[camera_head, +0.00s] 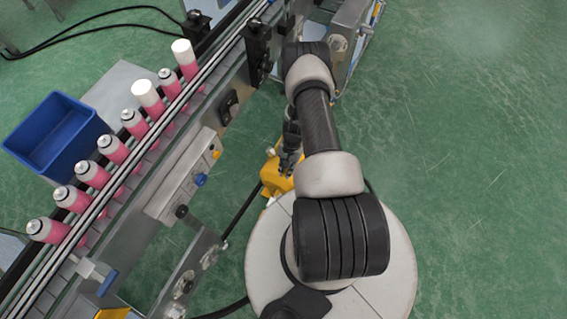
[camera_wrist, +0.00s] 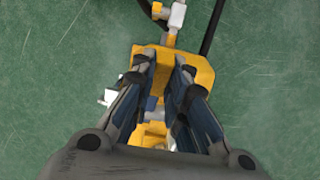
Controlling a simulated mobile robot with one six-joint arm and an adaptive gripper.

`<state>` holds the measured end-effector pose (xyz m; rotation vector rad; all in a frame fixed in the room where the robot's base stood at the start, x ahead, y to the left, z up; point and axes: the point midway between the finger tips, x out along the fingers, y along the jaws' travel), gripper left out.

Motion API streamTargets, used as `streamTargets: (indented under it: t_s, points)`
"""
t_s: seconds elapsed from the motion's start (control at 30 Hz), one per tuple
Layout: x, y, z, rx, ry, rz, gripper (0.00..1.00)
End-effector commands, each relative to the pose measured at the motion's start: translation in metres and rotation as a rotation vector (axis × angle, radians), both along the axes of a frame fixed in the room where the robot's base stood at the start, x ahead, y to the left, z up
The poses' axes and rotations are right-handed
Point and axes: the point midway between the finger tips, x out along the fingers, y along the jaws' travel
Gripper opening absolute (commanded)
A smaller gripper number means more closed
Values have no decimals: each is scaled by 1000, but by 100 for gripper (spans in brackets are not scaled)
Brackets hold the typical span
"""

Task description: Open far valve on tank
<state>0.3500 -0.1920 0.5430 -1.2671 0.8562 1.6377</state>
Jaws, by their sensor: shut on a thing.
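A yellow unit (camera_head: 272,178), which seems to be the tank, stands on the green floor between the conveyor and my round base, partly hidden by my arm. In the wrist view the yellow body (camera_wrist: 202,68) lies beneath and between my fingers. A pale fitting with a yellow part (camera_wrist: 172,22) sticks out beyond its far end. A small blue part (camera_wrist: 151,103) shows between the fingers and may be a valve handle. My gripper (camera_wrist: 163,66) points down at the unit; it also shows in the head view (camera_head: 288,160). What exactly it grips is hidden.
A conveyor (camera_head: 205,95) with several pink cans, some white-capped, runs diagonally at left. Its side carries a control panel with a blue knob (camera_head: 200,180). A blue bin (camera_head: 55,135) sits beyond it. Black hoses (camera_head: 240,212) lie near the unit. The floor at right is clear.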

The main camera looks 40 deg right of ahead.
Motion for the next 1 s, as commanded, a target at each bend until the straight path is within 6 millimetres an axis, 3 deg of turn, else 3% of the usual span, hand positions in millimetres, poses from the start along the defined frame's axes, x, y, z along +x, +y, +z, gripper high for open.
streamTargets:
  t_s: [0.37, 0.4, 0.67, 1.0]
  points:
    - [-5, -3, 1, 16, 1, -3, 0]
    - [-5, -3, 1, 16, 1, -3, 15]
    - [-5, -2, 1, 17, 2, -2, 33]
    - [-5, -2, 2, 17, 2, -2, 34]
